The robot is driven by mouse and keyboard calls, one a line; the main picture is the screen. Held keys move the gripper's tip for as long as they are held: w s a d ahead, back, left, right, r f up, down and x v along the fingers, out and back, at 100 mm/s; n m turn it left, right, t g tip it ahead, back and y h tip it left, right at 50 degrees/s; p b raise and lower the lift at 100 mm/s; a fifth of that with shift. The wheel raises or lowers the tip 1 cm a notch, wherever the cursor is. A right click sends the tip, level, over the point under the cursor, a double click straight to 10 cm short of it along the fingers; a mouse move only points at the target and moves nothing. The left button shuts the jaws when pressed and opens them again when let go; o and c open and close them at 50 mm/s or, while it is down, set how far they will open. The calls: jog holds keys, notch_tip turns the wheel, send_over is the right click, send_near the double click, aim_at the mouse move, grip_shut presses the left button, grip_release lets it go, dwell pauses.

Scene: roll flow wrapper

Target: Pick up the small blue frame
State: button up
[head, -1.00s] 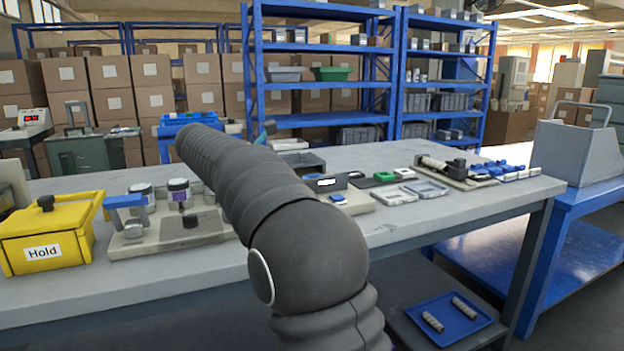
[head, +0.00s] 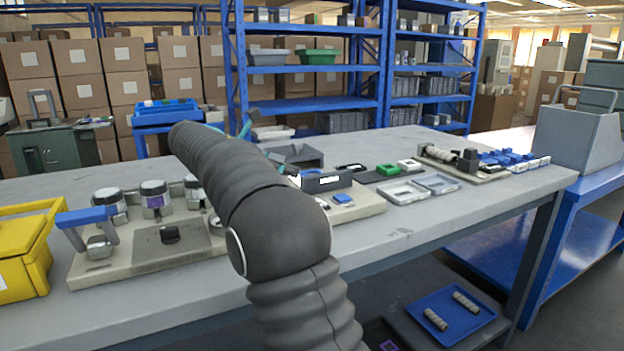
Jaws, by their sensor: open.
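A flat blue-grey frame (head: 438,183) lies on the grey table, right of the middle. A paler grey-white frame (head: 402,192) lies close to its left. A small bright blue piece (head: 342,198) sits on a beige board (head: 365,208) further left; I cannot tell whether it is a frame. My dark ribbed arm rises through the middle of the head view and reaches away over the table.
A green frame-like piece (head: 387,170) is behind the frames. A fixture with a roll (head: 440,154) and several blue parts (head: 510,160) stand to the right. Jars (head: 155,200) on a board and a yellow box (head: 22,250) are left. Bare tabletop (head: 420,225) lies before the frames.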

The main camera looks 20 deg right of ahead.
aim_at(313, 172)
jog(key=shift+b+x, duration=0.35)
jog(key=shift+x, duration=3.75)
jog(key=c, duration=1.1)
